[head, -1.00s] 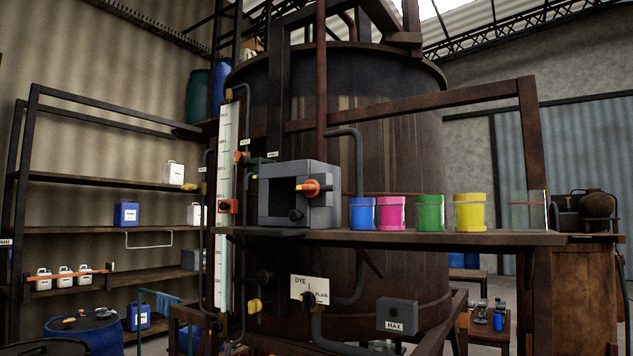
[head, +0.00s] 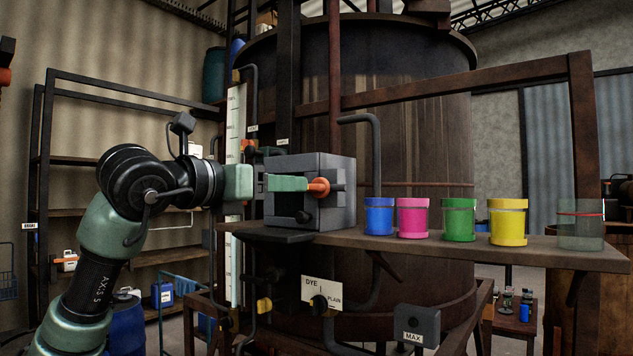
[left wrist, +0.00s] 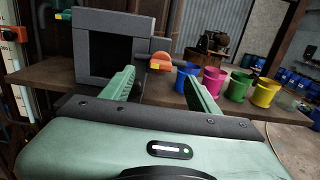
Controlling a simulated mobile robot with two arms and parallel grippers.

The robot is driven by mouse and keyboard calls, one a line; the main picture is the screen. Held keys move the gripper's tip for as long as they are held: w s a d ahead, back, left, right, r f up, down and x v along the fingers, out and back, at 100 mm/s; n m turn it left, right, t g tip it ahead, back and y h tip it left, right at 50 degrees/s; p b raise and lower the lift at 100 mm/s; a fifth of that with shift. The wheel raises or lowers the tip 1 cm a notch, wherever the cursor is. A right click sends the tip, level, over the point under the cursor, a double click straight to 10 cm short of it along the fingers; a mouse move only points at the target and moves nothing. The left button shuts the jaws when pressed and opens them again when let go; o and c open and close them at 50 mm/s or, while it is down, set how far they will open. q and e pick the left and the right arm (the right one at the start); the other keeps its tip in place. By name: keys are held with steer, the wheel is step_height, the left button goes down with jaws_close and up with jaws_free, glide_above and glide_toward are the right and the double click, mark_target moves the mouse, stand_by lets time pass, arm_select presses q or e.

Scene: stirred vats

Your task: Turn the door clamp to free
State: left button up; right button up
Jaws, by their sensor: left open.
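The door clamp, an orange-red knob (head: 319,187), sits on the right front of a grey box (head: 338,210). My left gripper (head: 306,185) reaches in from the left, and its green finger covers part of the box front and ends at the clamp. In the left wrist view the clamp (left wrist: 161,61) shows its orange body and a yellow end. It lies between and just beyond the tips of my open left gripper (left wrist: 159,74). I cannot tell whether a finger touches it. The box's dark opening (left wrist: 110,60) is left of the clamp. My right gripper is not in view.
The box stands on a brown shelf (head: 480,246) before a large vat (head: 420,130). Blue (head: 379,217), pink (head: 412,218), green (head: 459,220) and yellow (head: 508,222) pots and a clear one (head: 580,225) stand to its right.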

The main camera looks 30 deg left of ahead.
mark_target(310, 186)
arm_select(q)
steer(key=w+p, duration=0.1)
steer(key=w, duration=0.3)
steer(key=w+p, duration=0.1)
steer(key=w, duration=0.1)
steer(key=shift+w+d+p, duration=0.2)
steer(key=shift+d+p, duration=0.1)
steer(key=shift+d, duration=0.05)
steer(key=shift+w, duration=0.5)
jaws_close()
